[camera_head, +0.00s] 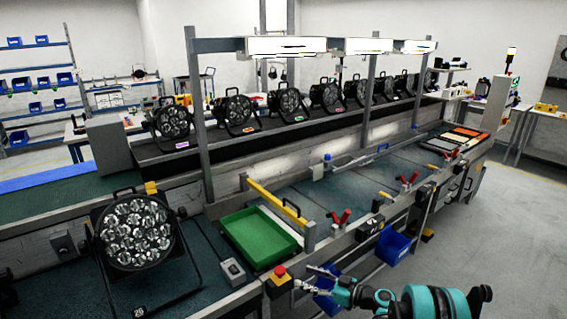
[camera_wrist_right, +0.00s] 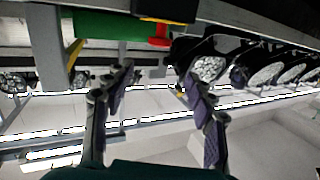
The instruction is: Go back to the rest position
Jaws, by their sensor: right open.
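My right gripper (camera_head: 305,277) is in front of the workbench, in the lower middle of the head view, with its arm coming in from the bottom right. Its fingers are apart with nothing between them, as the right wrist view also shows (camera_wrist_right: 157,78). The fingertips are close to the red emergency button (camera_head: 279,272) on its yellow box at the bench's front edge; I cannot tell whether they touch. My left gripper is not in view.
A par can (camera_head: 137,232) stands on the bench at the left. A green tray (camera_head: 262,236) lies beside it, near a small grey switch box (camera_head: 232,271). More par cans (camera_head: 238,110) line the rear conveyor. Blue bins (camera_head: 392,246) hang below the bench front. Floor at the right is clear.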

